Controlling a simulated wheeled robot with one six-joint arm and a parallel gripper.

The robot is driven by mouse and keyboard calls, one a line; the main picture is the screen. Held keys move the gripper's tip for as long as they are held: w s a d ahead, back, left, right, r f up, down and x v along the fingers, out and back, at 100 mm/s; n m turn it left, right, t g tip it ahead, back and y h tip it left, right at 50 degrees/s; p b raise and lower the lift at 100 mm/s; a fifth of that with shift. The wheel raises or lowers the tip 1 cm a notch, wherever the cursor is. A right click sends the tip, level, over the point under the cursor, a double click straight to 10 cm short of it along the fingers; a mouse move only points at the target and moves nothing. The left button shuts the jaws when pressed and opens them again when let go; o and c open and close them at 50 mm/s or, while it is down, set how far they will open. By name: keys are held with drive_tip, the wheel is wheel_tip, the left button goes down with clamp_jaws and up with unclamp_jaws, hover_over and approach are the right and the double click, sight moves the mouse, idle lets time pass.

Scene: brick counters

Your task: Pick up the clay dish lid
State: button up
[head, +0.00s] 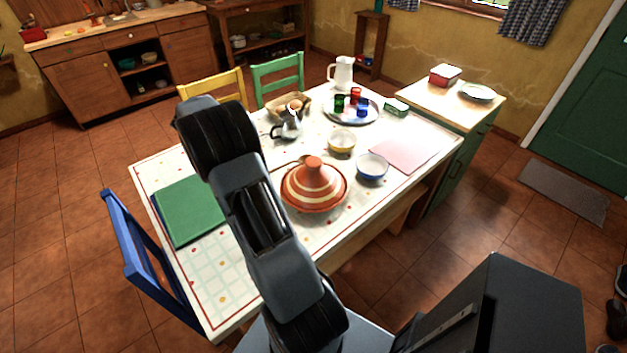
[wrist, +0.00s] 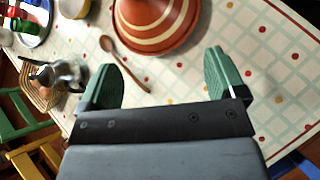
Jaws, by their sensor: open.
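The clay dish lid (head: 315,178) is an orange-brown cone with cream bands and a knob on top. It sits on its clay dish (head: 318,205) on the table. In the wrist view the lid (wrist: 158,22) shows at the top, partly cut off by the frame edge. My gripper (wrist: 160,78) is open and empty, its two green fingers spread apart, with the lid beyond the fingertips. In the head view my arm reaches over the table to the left of the lid, and the gripper's fingers are hidden there.
A wooden spoon (wrist: 122,60) lies beside the dish. A metal teapot (head: 287,127), a yellow bowl (head: 341,142) and a blue bowl (head: 372,166) stand nearby. A tray (head: 368,117) holds several coloured glasses. A green folder (head: 188,212) lies left; the table's front left is clear.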

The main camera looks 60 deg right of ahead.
drive_tip(key=s+d+f+g, duration=0.1)
drive_tip(key=d+f+g, duration=0.35)
drive_tip(key=d, duration=0.35)
drive_tip(key=p, duration=0.2)
approach(314, 164)
drive_tip(key=shift+n+h, duration=0.3)
drive_tip(key=shift+n, duration=0.1)
drive_tip(key=s+d+f, duration=0.2)
drive_tip(key=d+f, duration=0.1)
drive_tip(key=shift+s, duration=0.3)
drive_tip(key=shift+p+x, duration=0.8)
drive_tip(key=shift+x, duration=2.15)
drive_tip(key=shift+a+f, duration=0.1)
drive_tip(key=shift+f, duration=0.1)
drive_tip(key=shift+r, duration=0.1)
clamp_jaws()
